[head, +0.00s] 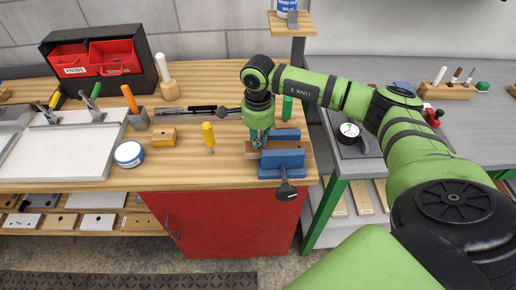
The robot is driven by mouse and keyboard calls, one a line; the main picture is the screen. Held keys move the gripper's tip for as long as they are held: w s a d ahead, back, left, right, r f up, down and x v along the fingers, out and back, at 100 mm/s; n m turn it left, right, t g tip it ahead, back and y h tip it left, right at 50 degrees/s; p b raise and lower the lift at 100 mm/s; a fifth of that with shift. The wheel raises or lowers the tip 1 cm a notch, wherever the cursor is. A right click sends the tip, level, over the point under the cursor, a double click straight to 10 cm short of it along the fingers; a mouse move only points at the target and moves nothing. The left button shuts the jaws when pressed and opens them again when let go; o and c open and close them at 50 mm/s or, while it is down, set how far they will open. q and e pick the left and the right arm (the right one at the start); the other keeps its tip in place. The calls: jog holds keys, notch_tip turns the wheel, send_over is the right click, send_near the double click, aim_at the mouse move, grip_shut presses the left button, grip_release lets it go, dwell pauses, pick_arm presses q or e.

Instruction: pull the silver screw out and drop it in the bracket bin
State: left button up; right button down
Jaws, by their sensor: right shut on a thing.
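My right gripper (258,138) points down at a wooden board (252,154) clamped in the blue vise (283,160) at the front edge of the bench. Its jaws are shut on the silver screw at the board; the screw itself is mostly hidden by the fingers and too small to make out. At the back left, a black rack holds two red bins; the left one (72,64) is labelled "KNOBS". The right red bin (115,57) has no label I can read, so I cannot tell which is the bracket bin. My left gripper is not in view.
A yellow-handled tool (208,136), a yellow block (164,137), a blue-white round tin (129,154) and a dark long tool (190,109) lie left of the vise. A post with a small shelf (292,22) rises behind my gripper.

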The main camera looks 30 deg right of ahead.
jog(key=c, duration=1.1)
grip_release()
jog(key=shift+c, duration=0.2)
jog(key=shift+r, duration=0.15)
notch_tip(320, 180, up, 12)
